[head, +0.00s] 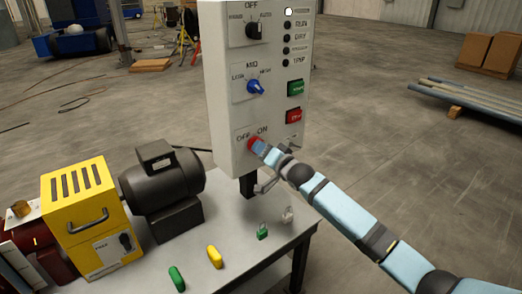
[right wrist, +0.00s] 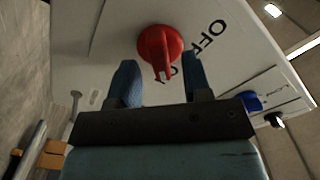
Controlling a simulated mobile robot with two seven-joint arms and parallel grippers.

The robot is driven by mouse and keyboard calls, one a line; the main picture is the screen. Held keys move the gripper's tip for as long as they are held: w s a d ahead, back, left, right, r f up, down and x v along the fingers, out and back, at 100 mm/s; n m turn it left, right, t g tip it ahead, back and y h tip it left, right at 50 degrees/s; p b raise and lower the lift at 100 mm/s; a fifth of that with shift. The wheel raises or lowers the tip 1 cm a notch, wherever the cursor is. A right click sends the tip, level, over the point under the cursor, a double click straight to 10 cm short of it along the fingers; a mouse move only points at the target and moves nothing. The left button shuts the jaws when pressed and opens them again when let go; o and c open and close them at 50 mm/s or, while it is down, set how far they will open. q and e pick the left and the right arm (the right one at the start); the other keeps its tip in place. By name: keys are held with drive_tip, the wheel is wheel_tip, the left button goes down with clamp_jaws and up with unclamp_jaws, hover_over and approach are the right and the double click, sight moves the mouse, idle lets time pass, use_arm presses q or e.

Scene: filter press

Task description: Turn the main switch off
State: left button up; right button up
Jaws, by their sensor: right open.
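The main switch is a red rotary knob (right wrist: 158,45) low on the front of the grey control box (head: 227,110). In the head view the red knob (head: 254,144) sits below the OFF and ON labels, mostly behind my gripper. In the right wrist view its white-marked end points down, toward a label partly hidden by a finger, and away from OFF. My right gripper (head: 263,149) is open at the knob, which shows between its two fingertips (right wrist: 159,65). I cannot tell whether they touch it. My left gripper is not in view.
A blue knob (head: 255,87), a black knob (head: 253,31), a green button (head: 295,87) and a red button (head: 294,115) sit higher on the box. The table (head: 235,262) holds a motor (head: 160,185), a yellow unit (head: 80,205) and several small tags and padlocks.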

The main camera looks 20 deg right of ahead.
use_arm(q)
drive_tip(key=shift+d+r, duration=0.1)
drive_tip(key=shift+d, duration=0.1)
use_arm(e)
drive_tip(key=shift+w+a, duration=0.2)
drive_tip(key=shift+w, duration=0.5)
clamp_jaws()
